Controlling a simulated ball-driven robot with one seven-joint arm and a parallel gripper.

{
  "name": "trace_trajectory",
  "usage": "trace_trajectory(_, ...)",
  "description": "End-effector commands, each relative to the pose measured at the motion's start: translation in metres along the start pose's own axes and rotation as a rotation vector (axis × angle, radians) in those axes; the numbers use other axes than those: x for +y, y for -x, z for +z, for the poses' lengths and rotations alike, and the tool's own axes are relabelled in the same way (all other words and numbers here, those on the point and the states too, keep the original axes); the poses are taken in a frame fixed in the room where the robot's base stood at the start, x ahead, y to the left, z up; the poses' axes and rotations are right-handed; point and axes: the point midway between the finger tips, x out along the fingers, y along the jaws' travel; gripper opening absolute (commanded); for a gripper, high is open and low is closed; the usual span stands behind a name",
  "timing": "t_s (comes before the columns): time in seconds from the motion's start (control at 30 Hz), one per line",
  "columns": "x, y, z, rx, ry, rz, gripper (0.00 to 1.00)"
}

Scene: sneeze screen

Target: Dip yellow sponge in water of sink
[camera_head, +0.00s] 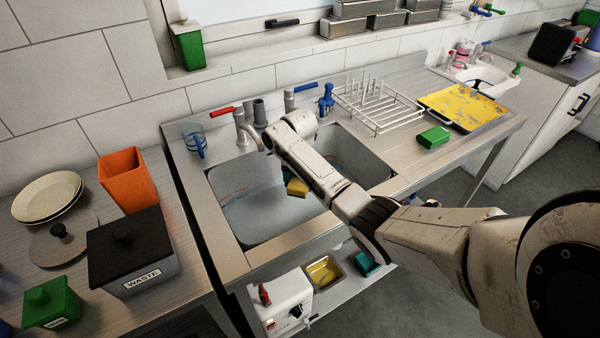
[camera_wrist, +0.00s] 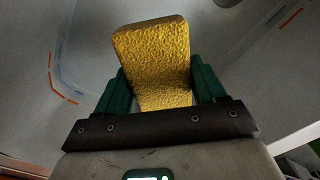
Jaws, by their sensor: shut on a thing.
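The yellow sponge (camera_wrist: 155,60) is held between the two green fingers of my gripper (camera_wrist: 158,82) in the wrist view, its far end sticking out past them. In the head view the sponge (camera_head: 297,188) shows just left of my forearm, over or inside the left part of the sink (camera_head: 232,222). My arm hides most of the gripper there. The sink has a pale bluish area inside that looks like water (camera_head: 262,215). I cannot tell whether the sponge touches it.
Taps (camera_head: 243,127) stand behind the sink. A white dish rack (camera_head: 380,104), a green block (camera_head: 434,137) and a yellow tray (camera_head: 465,104) are to the right. An orange container (camera_head: 127,179) and a waste bin (camera_head: 132,250) stand on the left counter.

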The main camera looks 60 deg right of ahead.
Motion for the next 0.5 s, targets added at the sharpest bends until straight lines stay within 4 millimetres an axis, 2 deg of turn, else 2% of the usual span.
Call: trace_trajectory(0.5, 0.000, -0.034, 0.000, 0.001, 0.001, 0.000, 0.41)
